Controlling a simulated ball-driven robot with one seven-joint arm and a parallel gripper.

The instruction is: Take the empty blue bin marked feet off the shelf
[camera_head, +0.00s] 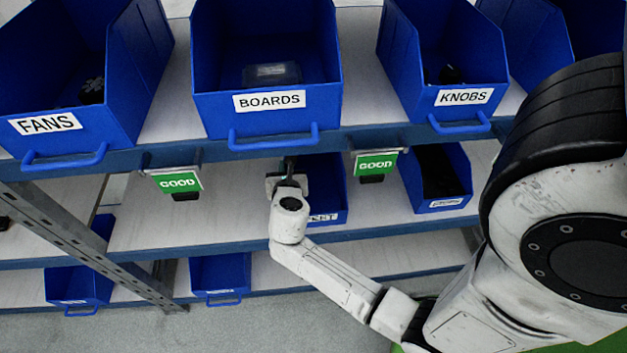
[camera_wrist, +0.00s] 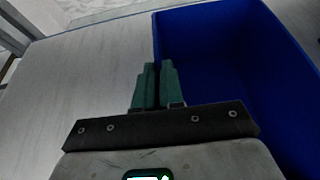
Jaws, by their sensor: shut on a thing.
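The blue bin (camera_head: 327,187) is on the middle shelf, below the BOARDS bin and partly hidden by my arm and the shelf above. Its label is partly covered; the end of it reads like "EET". In the wrist view the bin (camera_wrist: 232,55) shows a bare blue inside, with nothing seen in it. My gripper (camera_head: 287,168) is at the bin's left side. In the wrist view its green fingers (camera_wrist: 158,80) are shut on the left wall, one finger outside and one inside. The bin appears to sit on the shelf.
Above are the FANS bin (camera_head: 65,92), BOARDS bin (camera_head: 215,112) and KNOBS bin (camera_head: 415,102). Green GOOD tags (camera_head: 178,181) hang from the upper shelf edge (camera_head: 345,139). Another blue bin (camera_head: 456,189) stands to the right. The middle shelf (camera_head: 225,215) is bare to the left.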

